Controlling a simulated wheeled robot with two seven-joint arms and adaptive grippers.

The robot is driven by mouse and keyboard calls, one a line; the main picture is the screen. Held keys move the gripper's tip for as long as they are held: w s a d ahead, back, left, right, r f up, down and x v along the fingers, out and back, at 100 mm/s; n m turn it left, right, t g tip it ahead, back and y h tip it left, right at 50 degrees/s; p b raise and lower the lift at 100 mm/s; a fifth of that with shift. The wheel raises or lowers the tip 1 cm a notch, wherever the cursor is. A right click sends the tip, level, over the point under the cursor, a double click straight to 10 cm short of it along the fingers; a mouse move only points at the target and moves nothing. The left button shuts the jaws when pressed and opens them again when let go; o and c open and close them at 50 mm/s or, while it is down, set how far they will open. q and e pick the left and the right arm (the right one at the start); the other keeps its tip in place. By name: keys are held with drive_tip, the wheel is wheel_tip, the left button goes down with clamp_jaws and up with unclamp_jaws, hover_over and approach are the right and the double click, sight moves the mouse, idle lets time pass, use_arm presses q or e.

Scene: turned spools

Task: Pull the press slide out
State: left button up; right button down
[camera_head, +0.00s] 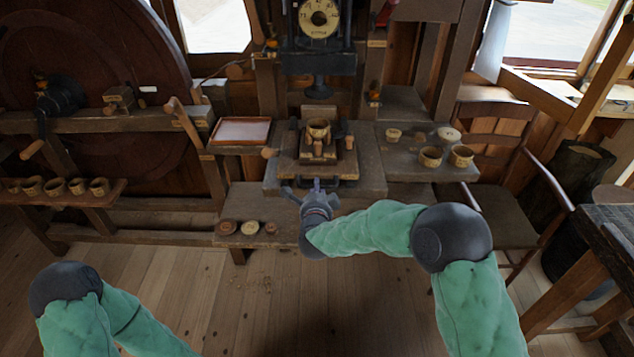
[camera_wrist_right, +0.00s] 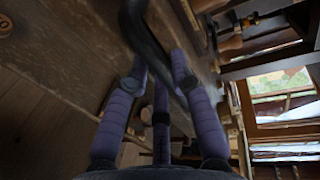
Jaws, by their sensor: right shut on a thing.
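The press slide (camera_head: 290,168) is a wooden board under the press, bearing a small turned cup (camera_head: 318,128) on a block. Its dark bar handle (camera_head: 345,184) runs along the front edge. My right gripper (camera_head: 315,188) is at this handle, in front of the slide. In the right wrist view the purple fingers (camera_wrist_right: 158,82) are shut around the dark curved handle (camera_wrist_right: 145,40). Part of the handle is hidden by the fingers. My left gripper is out of view; only part of my left arm shows at the lower left.
The press head (camera_head: 318,88) hangs above the slide. A right side shelf (camera_head: 400,160) holds several cups. A lower board (camera_head: 250,205) in front carries small round pieces, close to my right gripper. A chair (camera_head: 500,185) stands at right. The floor in front is open.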

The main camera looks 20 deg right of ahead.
drive_tip(key=f+v, duration=0.1)
drive_tip(key=v, duration=0.6)
drive_tip(key=shift+s+f, duration=0.2)
drive_tip(key=shift+f, duration=0.15)
drive_tip(key=shift+a, duration=0.1)
drive_tip(key=c, duration=1.3)
unclamp_jaws()
drive_tip(key=v, duration=1.2)
